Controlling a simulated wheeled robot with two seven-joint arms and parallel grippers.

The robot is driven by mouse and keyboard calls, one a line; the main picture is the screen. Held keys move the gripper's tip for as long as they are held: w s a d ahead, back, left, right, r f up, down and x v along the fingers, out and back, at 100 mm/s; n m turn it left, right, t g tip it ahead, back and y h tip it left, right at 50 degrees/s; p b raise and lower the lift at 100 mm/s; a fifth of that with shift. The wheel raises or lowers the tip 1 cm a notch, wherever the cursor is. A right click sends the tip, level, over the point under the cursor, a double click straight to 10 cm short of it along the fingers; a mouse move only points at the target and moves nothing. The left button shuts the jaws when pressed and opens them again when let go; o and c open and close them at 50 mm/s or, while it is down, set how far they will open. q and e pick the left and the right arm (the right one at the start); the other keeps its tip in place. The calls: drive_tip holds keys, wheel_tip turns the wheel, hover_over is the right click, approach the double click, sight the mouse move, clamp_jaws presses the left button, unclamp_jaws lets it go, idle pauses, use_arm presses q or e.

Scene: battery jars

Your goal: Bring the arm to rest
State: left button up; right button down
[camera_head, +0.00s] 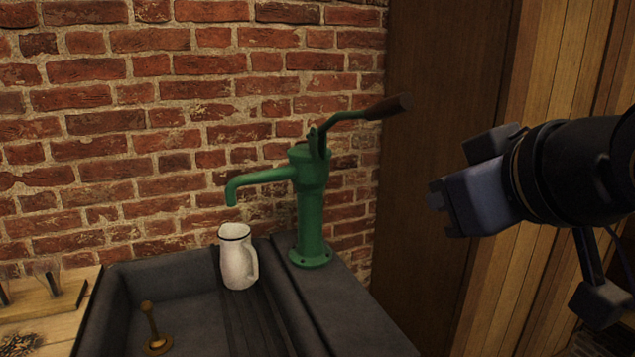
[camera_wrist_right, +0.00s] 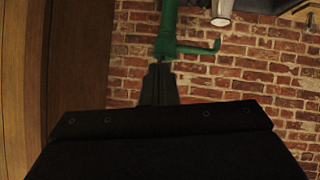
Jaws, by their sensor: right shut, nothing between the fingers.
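My right gripper (camera_head: 438,208) is in the right part of the head view, in the air in front of the wood wall. It is shut and empty, to the right of the green hand pump and clear of it. In the right wrist view the shut fingers (camera_wrist_right: 160,85) point toward the brick wall. My left gripper shows in neither view.
A green hand pump (camera_head: 311,205) with a dark handle (camera_head: 388,106) stands on the ledge of a dark sink (camera_head: 112,315). A white jug (camera_head: 237,262) stands in the sink near the spout. A brick wall (camera_head: 150,120) is behind; wood panelling (camera_head: 440,90) is at right.

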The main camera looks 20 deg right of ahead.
wheel_tip(320, 180, down, 18)
drive_tip(key=g+y, duration=0.1)
drive_tip(key=g, duration=0.3)
drive_tip(key=s+a+f+m+g+y+p, duration=0.1)
drive_tip(key=s+a+f+m+y, duration=0.15)
drive_tip(key=f, duration=0.65)
drive_tip(key=s+a+f+m+g+y, duration=0.1)
drive_tip(key=s+f, duration=0.2)
drive_tip(key=f, duration=0.6)
wheel_tip(320, 180, up, 12)
drive_tip(key=p, duration=1.1)
drive_tip(key=shift+f, duration=0.25)
drive_tip(key=shift+w, duration=0.1)
